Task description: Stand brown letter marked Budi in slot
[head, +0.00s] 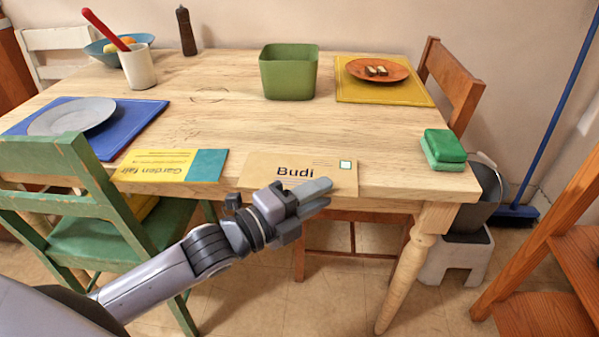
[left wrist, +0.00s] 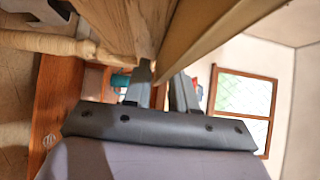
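The brown letter marked Budi (head: 265,170) lies flat at the table's front edge, with a pale green stamp at its upper right. Its near right part is hidden behind my left gripper (head: 322,191). In the left wrist view, the two fingers of my left gripper (left wrist: 162,88) are apart, and the thin brown sheet of the letter (left wrist: 205,45) runs to the gap between them. I cannot tell whether either finger touches it. My right gripper is in neither view. I cannot make out a slot.
A yellow and teal Garden fair card (head: 170,165) lies left of the letter. A green bin (head: 289,75) stands at the back of the wooden table (head: 215,110). A green sponge-like block (head: 443,150) sits at the right corner. A green chair (head: 75,200) stands front left.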

